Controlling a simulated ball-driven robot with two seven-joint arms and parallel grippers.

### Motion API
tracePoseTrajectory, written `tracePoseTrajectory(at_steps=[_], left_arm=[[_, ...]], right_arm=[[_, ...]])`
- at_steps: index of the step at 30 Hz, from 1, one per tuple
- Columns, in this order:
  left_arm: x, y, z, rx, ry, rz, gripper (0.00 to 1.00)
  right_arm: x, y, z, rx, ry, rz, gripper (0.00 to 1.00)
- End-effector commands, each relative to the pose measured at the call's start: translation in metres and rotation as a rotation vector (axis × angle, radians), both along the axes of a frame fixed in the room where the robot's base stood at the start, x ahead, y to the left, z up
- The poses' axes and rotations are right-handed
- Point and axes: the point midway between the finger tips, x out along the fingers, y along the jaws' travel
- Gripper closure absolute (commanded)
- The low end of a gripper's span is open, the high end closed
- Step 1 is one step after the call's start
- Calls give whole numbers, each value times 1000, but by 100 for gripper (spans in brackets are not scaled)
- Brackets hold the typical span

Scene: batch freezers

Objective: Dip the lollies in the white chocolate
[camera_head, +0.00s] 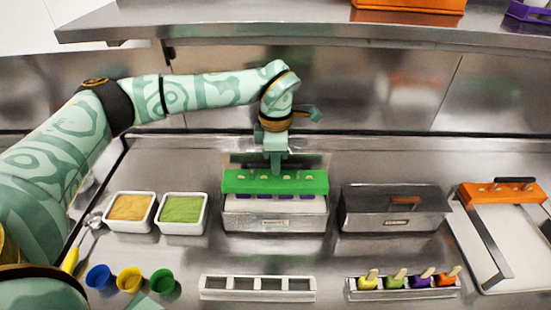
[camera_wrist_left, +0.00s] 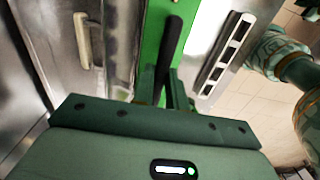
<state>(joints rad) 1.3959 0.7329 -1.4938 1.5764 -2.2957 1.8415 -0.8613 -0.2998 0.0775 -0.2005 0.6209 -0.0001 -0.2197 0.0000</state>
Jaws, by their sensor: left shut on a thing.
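My left gripper (camera_head: 275,165) is shut on the top of a green lolly holder (camera_head: 245,182), a long bar with several pale stick ends along it. The green holder also shows in the left wrist view (camera_wrist_left: 152,38), below a black handle (camera_wrist_left: 172,42). In the head view the bar lies across an open metal tub (camera_head: 275,222) with a white surface inside, probably the white chocolate (camera_head: 300,205). My right gripper is not in view.
A closed metal tub (camera_head: 395,210) stands to the right. Beyond it an orange lolly holder (camera_head: 500,193) sits on a tray. In front are an empty slotted rack (camera_head: 258,296) and a rack with several coloured lollies (camera_head: 400,294).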

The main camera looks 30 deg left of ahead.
Motion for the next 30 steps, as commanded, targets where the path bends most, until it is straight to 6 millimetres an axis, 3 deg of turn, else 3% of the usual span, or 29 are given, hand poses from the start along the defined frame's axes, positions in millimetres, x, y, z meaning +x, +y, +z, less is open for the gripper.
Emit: tracePoseTrajectory(at_steps=[17,30], left_arm=[[0,-1,-2,0,-1,0,100],[0,-1,-28,-1,0,0,100]], right_arm=[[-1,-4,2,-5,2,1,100],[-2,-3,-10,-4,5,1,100]])
